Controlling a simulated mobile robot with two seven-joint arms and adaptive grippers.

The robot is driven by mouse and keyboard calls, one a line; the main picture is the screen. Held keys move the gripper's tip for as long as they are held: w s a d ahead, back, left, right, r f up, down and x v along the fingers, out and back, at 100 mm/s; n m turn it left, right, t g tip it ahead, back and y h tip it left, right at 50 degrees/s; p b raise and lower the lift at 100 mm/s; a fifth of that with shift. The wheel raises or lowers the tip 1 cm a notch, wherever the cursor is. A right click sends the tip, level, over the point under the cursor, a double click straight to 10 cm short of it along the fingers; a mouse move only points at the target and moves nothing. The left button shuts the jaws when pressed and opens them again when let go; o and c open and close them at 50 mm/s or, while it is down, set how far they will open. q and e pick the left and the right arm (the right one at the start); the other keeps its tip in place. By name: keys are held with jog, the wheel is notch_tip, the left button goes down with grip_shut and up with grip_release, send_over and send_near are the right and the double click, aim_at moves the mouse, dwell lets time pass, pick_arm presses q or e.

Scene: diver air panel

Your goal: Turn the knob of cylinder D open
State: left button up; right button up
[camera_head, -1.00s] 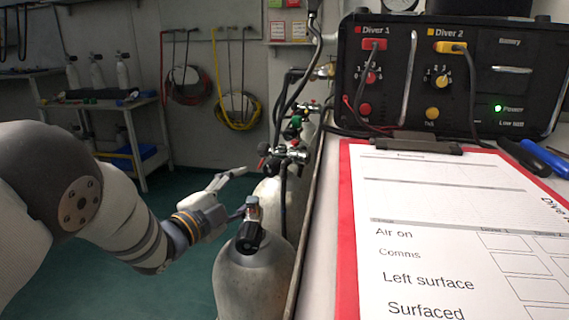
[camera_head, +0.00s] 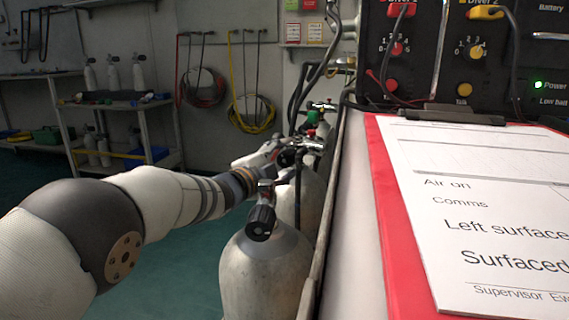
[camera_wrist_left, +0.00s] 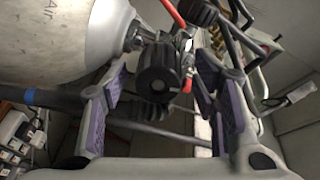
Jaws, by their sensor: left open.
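Several grey cylinders stand in a row beside the desk; I cannot read which one is D. The nearest cylinder (camera_head: 262,278) has a black knob (camera_head: 261,222) on its valve. My left gripper (camera_head: 272,152) reaches past it to the valve (camera_head: 300,150) of a cylinder farther back (camera_head: 308,195). In the left wrist view, my open left gripper (camera_wrist_left: 162,88) has its purple-padded fingers on either side of a black ribbed knob (camera_wrist_left: 158,76). No clear contact shows. That knob sits at the neck of a pale cylinder (camera_wrist_left: 60,40). My right gripper is not in view.
The desk edge (camera_head: 322,220) runs close along the right of the cylinders, with a red clipboard (camera_head: 392,230) on the desk and the diver panel (camera_head: 460,60) behind. Hoses hang over the rear valves. The green floor at left is open up to a shelf (camera_head: 120,103).

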pick_arm(q)
jog(key=c, duration=1.2)
jog(key=shift+o, duration=0.2)
jog(key=shift+n, duration=0.4)
jog(key=shift+n+t, duration=0.4)
jog(key=shift+n, duration=2.7)
jog(key=o, duration=1.2)
jog(key=shift+c, duration=0.2)
